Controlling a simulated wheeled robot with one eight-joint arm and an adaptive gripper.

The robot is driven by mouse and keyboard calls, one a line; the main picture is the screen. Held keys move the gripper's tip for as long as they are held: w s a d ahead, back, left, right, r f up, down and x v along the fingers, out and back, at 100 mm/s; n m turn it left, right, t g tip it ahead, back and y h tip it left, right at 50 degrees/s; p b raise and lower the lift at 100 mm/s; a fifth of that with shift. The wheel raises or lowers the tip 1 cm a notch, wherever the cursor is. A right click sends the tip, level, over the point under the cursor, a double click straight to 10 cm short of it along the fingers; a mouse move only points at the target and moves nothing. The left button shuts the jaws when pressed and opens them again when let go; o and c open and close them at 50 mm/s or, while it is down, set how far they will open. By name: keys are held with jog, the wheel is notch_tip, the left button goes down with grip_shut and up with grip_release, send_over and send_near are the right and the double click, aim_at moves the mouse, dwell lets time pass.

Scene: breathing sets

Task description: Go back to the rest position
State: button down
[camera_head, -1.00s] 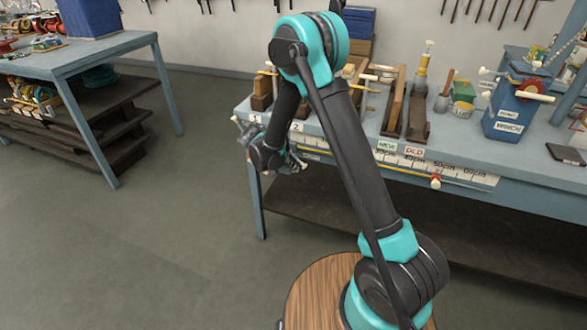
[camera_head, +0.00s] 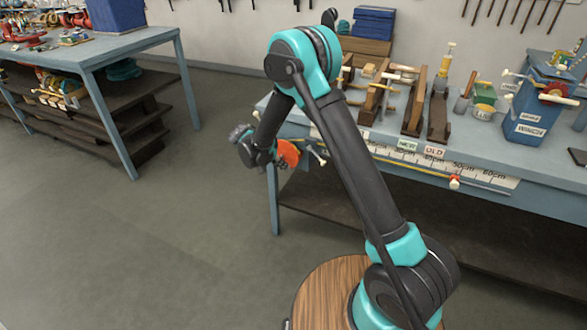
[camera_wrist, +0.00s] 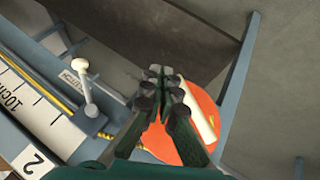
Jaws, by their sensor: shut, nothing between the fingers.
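My gripper (camera_wrist: 161,78) is in the lower middle of the wrist view, its dark green fingers closed together and empty. In the head view my arm is folded, with its wrist hanging just off the left front corner of the workbench (camera_head: 560,190). The fingers are hard to make out there. An orange disc (camera_wrist: 168,147) with a white rod (camera_wrist: 202,110) lies behind the fingers in the wrist view. The disc (camera_head: 288,153) also shows beside my wrist in the head view. I cannot tell whether the fingers touch it.
The bench holds wooden blocks, a blue winch box (camera_head: 534,108) and a ruler strip (camera_head: 480,174) along its front. A white-knobbed lever (camera_wrist: 87,85) stands left of my fingers. Another table (camera_head: 85,52) with shelves stands at left. The floor between is open.

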jog(key=shift+s+a+r, duration=0.1)
jog(key=shift+a+r, duration=0.05)
jog(key=shift+a, duration=0.25)
